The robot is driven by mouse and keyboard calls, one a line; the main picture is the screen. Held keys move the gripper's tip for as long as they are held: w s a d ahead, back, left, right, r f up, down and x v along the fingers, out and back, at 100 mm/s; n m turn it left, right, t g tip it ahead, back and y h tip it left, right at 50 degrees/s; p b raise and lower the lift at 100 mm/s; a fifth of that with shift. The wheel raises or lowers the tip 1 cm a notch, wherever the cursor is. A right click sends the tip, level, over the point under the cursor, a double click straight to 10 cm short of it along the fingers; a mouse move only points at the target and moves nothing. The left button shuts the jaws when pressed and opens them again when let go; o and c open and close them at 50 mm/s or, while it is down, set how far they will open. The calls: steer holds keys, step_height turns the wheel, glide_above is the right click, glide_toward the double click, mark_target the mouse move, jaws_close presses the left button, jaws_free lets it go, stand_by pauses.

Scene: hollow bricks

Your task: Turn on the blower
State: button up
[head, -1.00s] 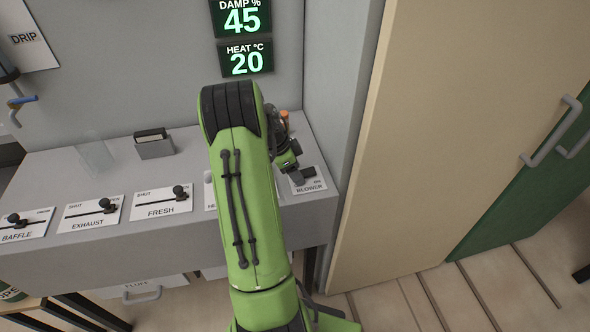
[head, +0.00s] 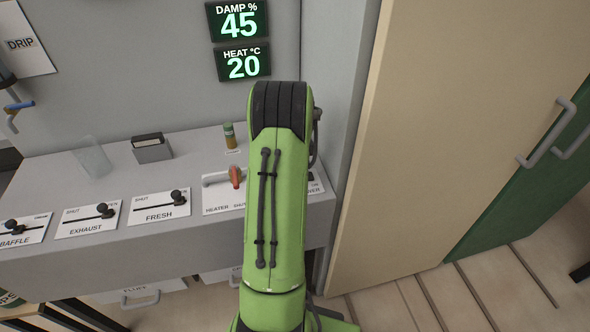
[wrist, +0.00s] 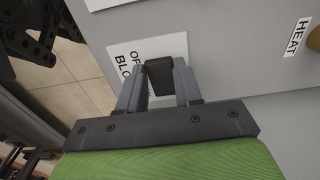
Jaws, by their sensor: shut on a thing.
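The blower plate (wrist: 118,60) is a white label on the grey console, with part of its lettering showing in the wrist view. A dark switch lever (wrist: 160,76) stands on it, between the two grey fingers of my gripper (wrist: 160,88), which are shut on it. In the head view my green arm covers the gripper and the lever; only the right edge of the blower plate (head: 316,184) shows. I cannot tell from these views which position the lever is in.
Left of my arm are the heater control with its orange-red handle (head: 236,177) and the fresh (head: 160,206), exhaust (head: 88,218) and baffle (head: 22,230) sliders. Displays read damp 45 (head: 238,21) and heat 20 (head: 243,65). A beige panel (head: 440,120) stands close on the right.

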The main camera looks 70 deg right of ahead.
steer(key=o, duration=1)
steer(key=shift+o, duration=0.2)
step_height(320, 180, up, 16)
steer(key=p, duration=0.3)
steer(key=shift+w, duration=0.2)
steer(key=shift+a+f, duration=0.1)
